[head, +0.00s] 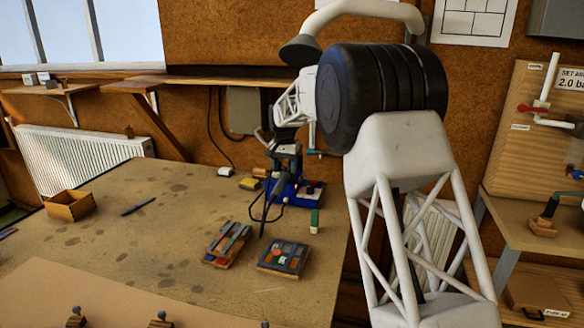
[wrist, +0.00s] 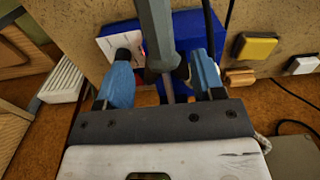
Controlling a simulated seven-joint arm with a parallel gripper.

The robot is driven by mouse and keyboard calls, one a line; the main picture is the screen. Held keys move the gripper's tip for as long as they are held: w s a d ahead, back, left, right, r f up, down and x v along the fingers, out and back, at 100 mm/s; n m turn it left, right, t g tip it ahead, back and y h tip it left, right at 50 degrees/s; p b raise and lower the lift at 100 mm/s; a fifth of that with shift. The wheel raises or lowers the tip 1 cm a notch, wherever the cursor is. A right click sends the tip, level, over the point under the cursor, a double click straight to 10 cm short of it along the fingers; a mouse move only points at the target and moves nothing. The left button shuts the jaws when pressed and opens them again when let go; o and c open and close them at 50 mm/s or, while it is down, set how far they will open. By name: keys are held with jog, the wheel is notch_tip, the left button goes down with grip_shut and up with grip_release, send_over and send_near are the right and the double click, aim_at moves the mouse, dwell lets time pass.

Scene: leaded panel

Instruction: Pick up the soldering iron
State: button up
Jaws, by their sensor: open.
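The soldering iron (wrist: 156,30) has a grey handle and a thin metal shaft. In the wrist view it runs from the top edge down between the two blue fingers of my gripper (wrist: 160,72). The fingers stand apart on either side of it, with gaps visible. The blue soldering station (wrist: 187,25) lies behind it. In the head view my gripper (head: 287,160) is over the blue station (head: 283,190) near the back of the bench. There the iron is small, dark and hard to separate from the cable.
Two trays of small pieces (head: 228,243) (head: 284,258) lie in front of the station. A green-and-white block (head: 314,221) stands to its right. A yellow block (head: 250,184) is to its left. A wooden box (head: 69,205) sits at far left. The bench's left-middle is mostly clear.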

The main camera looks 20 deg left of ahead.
aim_at(284, 175)
jog(key=shift+s+f, duration=0.15)
jog(key=shift+f, duration=2.45)
jog(key=c, duration=1)
jog(key=shift+r, duration=0.15)
jog(key=shift+r, duration=4.9)
